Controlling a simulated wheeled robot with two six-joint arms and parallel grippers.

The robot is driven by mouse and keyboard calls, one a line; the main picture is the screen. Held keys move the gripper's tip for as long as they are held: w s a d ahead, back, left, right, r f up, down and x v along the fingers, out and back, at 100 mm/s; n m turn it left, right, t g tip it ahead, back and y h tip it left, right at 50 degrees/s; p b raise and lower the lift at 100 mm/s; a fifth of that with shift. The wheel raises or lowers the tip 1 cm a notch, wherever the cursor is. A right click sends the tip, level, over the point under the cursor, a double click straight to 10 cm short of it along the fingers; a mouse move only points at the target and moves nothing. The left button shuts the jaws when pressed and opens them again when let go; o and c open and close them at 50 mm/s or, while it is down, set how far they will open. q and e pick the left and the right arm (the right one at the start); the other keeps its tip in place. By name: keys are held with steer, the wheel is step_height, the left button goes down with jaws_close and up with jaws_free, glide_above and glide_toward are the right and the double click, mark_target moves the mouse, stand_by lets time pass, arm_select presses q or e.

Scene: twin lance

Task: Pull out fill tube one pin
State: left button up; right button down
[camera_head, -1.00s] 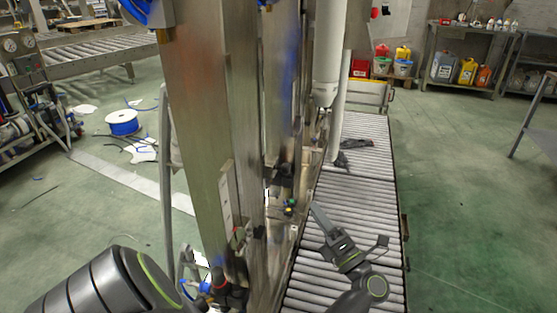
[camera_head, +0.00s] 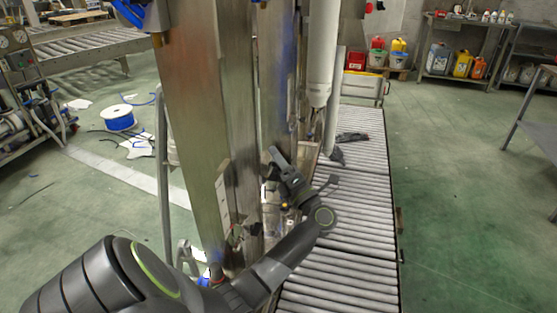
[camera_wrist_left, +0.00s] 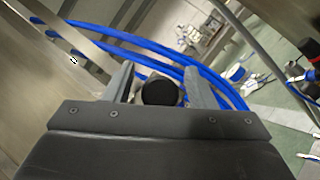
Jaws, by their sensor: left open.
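My left gripper (camera_head: 279,158) is at the tall metal frame of the filling machine, left of the white fill tubes. In the left wrist view its two fingers (camera_wrist_left: 161,78) are apart, with a round black knob (camera_wrist_left: 160,91) showing between them. The knob looks like a pin's head, but contact with the fingers cannot be told. The large white fill tube (camera_head: 321,55) hangs upright over the roller conveyor, with a thinner white tube beside it. The machine side of the gripper is partly hidden in the head view. My right gripper is not in view.
Blue hoses (camera_wrist_left: 150,47) curve closely behind and around the fingers. The metal column (camera_head: 205,130) stands left of my gripper.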

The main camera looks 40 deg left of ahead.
arm_select(q)
jaws_close()
steer(key=shift+w+d+f, duration=0.1)
steer(key=shift+w+d, duration=0.1)
steer(key=shift+d, duration=0.2)
steer(key=shift+w+d, duration=0.35)
steer(key=shift+d, duration=0.25)
steer(key=shift+c, duration=1.8)
jaws_free()
steer(key=o, duration=0.4)
steer(key=shift+d, duration=0.1)
steer(key=shift+c, duration=0.2)
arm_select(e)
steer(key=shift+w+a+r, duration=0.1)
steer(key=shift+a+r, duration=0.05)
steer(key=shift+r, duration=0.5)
